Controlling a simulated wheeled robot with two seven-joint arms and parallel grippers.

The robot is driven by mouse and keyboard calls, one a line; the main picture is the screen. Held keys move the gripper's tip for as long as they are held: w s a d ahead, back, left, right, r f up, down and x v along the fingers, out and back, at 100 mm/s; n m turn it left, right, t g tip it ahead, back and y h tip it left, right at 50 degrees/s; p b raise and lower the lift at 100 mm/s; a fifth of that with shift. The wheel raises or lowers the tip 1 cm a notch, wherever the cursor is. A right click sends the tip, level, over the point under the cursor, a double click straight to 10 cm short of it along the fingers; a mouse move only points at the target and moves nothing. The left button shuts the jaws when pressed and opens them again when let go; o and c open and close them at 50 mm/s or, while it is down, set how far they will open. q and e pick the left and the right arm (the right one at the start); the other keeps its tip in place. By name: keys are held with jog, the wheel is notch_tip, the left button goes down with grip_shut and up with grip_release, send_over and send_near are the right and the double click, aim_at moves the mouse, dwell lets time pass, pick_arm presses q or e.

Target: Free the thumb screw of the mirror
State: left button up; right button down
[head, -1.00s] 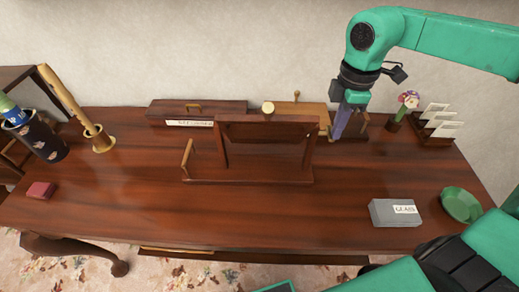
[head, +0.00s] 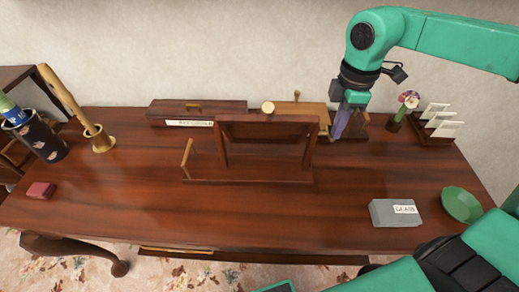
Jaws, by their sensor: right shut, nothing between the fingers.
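The mirror (head: 224,148), a dark wooden frame on a flat wooden base, stands in the middle of the desk. A round pale knob (head: 268,108) shows at its top edge. A slim brass piece (head: 187,156) stands at the left end of its base. I cannot tell for sure which part is the thumb screw; the mirror's right side is partly hard to make out. My right gripper (head: 342,132) is shut and empty, pointing down just right of the mirror's upper right corner, apart from the knob. My left gripper is not in view.
A long dark box (head: 225,107) and a lighter wooden box (head: 308,112) stand behind the mirror. A card rack (head: 436,128) and a flower holder (head: 394,124) are right of my gripper. A grey box (head: 388,214) and green bowl (head: 461,205) lie front right.

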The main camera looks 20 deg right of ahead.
jog(key=shift+s+f, duration=0.1)
jog(key=shift+s+a, duration=0.1)
jog(key=shift+s, duration=0.2)
notch_tip(320, 180, up, 7)
jog(key=p, duration=0.3)
jog(key=shift+s, duration=0.2)
jog(key=shift+a, duration=0.1)
